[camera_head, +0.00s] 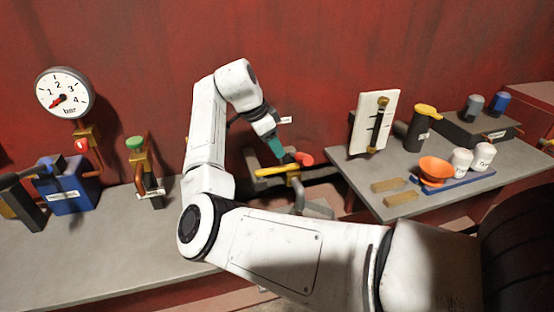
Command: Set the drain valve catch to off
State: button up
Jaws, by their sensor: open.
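My gripper (288,158) reaches down in the middle of the view, its teal part just above a valve with a long yellow handle (272,171). A red piece (304,159) sits at the right of this handle, close beside the fingertips. The gripper is open; the fingers are small and partly overlap the valve, so I cannot tell whether they touch it. The yellow handle lies nearly level over a grey pipe (299,198). No readable label marks the drain valve or its catch, so I cannot tell for sure that this is it.
At left are a bar gauge (65,92), a blue box (67,186) and a green-knobbed valve (137,143). The left bench front is clear.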

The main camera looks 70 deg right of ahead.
aim_at(285, 166)
jog(key=shift+m+y, duration=0.3)
jog(key=shift+m, duration=0.1)
jog(key=x, duration=0.5)
jog(key=w+d+p+x, duration=0.1)
jog(key=x, duration=0.2)
jog(key=shift+d+f, duration=0.15)
jog(key=shift+f, duration=0.1)
jog(key=shift+c, duration=0.5)
grip_shut()
